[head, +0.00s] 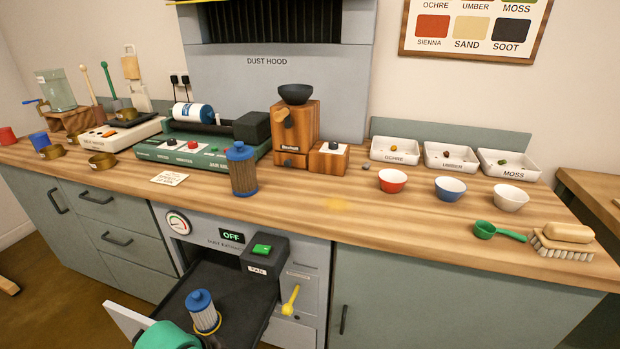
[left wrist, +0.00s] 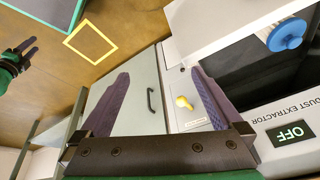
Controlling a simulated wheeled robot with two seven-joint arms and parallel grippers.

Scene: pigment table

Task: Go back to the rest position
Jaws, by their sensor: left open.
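My left gripper (left wrist: 160,73) is open and empty in the left wrist view, with its two dark purple fingers wide apart. The cabinet front and a yellow lever (left wrist: 184,103) show beyond it. In the head view its fingers are not seen; a green rounded part of my arm shows at the bottom edge. What looks like my right gripper (left wrist: 27,47) is small at the left of the left wrist view, over the floor. Whether it is open is unclear. It is not in the head view.
The extractor's drawer (head: 244,293) is pulled out, with a blue-capped filter (head: 203,313) in it. Another filter (head: 242,170) stands on the worktop (head: 340,225). The display (head: 232,236) reads OFF. Bowls, a green scoop (head: 498,231) and a brush (head: 562,245) are on the right.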

